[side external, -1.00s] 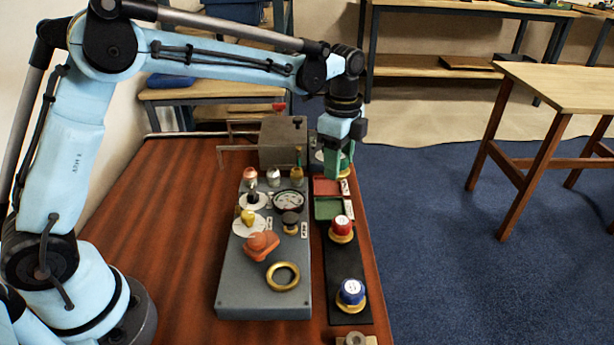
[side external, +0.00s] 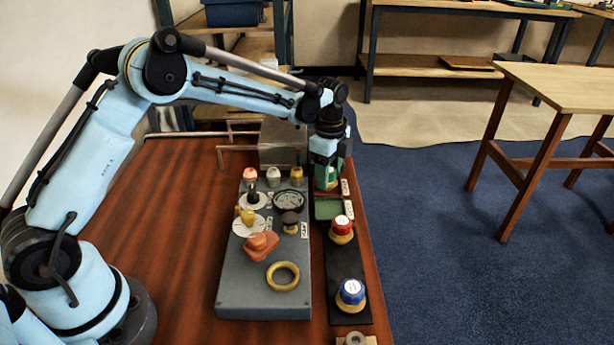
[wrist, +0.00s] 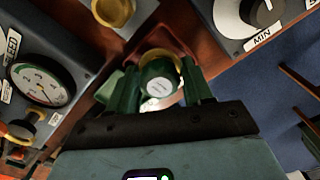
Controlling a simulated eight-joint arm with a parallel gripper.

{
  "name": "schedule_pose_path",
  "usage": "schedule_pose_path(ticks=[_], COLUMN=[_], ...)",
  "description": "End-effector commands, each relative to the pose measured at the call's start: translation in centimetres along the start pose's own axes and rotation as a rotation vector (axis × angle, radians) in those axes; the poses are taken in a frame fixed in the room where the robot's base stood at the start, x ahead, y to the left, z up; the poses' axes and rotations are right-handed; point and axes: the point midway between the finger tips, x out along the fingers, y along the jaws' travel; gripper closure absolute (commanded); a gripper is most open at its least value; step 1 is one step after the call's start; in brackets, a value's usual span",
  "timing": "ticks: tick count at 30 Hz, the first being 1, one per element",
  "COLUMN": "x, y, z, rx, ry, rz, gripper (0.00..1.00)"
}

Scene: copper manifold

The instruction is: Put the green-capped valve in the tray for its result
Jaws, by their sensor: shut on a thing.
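My gripper (wrist: 158,95) is shut on the green-capped valve (wrist: 160,80). In the wrist view the valve's cap shows a round white label, with a brass ring around its far side. In the side view my gripper (side external: 326,178) is low over the red tray, at the far end of the strip right of the panel, and hides most of that tray. I cannot tell whether the valve touches the tray. The green tray (side external: 328,208) is just nearer, and looks empty. The gauge (side external: 289,201) also shows in the wrist view (wrist: 40,82).
A red-capped valve (side external: 341,227) and a blue-capped valve (side external: 351,293) stand nearer on the dark strip. The grey panel (side external: 240,296) on the left carries several knobs and a brass ring (side external: 283,276). A dial marked MIN (wrist: 244,14) is near in the wrist view.

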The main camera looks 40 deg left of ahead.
Motion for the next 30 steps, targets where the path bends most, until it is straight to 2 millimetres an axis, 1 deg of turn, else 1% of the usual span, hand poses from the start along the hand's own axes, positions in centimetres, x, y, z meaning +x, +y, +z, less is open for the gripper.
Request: schedule_pose_path(ticks=[6, 7, 11, 12, 20, 23, 26, 30], x=[0.3, 0.3, 0.3, 0.3, 0.2, -0.3, -1.6, -4.3], y=[0.0, 0.0, 0.0, 0.0, 0.0, 0.0, 0.0, 0.0], z=[0.0, 0.0, 0.0, 0.0, 0.0, 0.0, 0.0, 0.0], rx=[0.0, 0.0, 0.0, 0.0, 0.0, 0.0, 0.0, 0.0], ry=[0.0, 0.0, 0.0, 0.0, 0.0, 0.0, 0.0, 0.0], rz=[0.0, 0.0, 0.0, 0.0, 0.0, 0.0, 0.0, 0.0], gripper=[0.89, 0.47, 0.27, 0.24, 0.24, 0.24, 0.24, 0.24])
